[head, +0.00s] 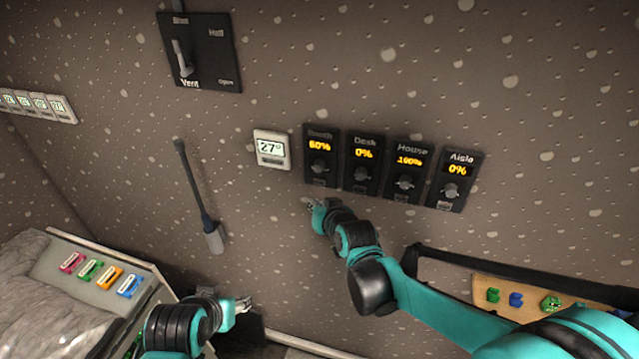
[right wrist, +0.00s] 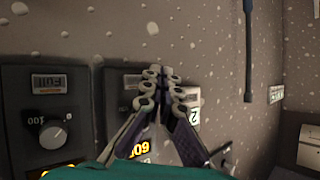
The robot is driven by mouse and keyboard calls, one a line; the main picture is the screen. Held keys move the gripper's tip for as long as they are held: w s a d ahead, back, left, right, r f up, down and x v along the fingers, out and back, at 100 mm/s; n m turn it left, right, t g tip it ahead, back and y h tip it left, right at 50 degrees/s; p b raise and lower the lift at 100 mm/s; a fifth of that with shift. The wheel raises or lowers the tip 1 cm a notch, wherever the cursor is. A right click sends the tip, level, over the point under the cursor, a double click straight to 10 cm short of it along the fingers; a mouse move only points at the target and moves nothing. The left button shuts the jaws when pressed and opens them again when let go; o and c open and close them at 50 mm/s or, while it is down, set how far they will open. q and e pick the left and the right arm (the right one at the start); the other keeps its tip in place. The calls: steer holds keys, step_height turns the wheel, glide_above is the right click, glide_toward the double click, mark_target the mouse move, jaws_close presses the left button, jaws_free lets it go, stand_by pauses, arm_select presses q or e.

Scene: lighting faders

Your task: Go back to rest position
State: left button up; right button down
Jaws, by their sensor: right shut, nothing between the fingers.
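Four dark fader panels hang in a row on the wall. The first label is blurred, perhaps Booth (head: 321,155), and reads 60%. Desk (head: 362,165) reads 0%, House (head: 407,170) reads 100% and Aisle (head: 455,180) reads 0%. My right gripper (head: 311,204) is below the leftmost panel, apart from its knob in the head view. In the right wrist view its fingers (right wrist: 156,72) are together and empty, partly hiding an upside-down panel. My left gripper (head: 244,303) is low at the left, away from the panels; its finger gap is too small to judge.
A dark Vent lever panel (head: 200,55) is higher up. A long-handled tool (head: 200,195) hangs on the wall. A shelf (head: 480,290) with coloured pieces is at the lower right, and a box with coloured labels (head: 100,272) at lower left.

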stand_by(0.3)
steer(key=s+d+f+g+h+b, duration=0.1)
steer(key=s+d+f+b, duration=0.4)
steer(key=s+f+b, duration=0.3)
steer(key=s+d+f+g+h+b, duration=0.1)
steer(key=s+d+f+b, duration=0.5)
steer(key=f+b, duration=0.7)
steer(key=s+d+f+m+g+h+b, duration=0.1)
steer(key=s+d+f+g+h+b, duration=0.1)
steer(key=s+d+f+b, duration=0.4)
steer(key=s+f+b, duration=0.5)
steer(key=f, duration=0.2)
steer(key=shift+f+g, duration=0.25)
steer(key=shift+g, duration=0.05)
steer(key=shift+s, duration=0.1)
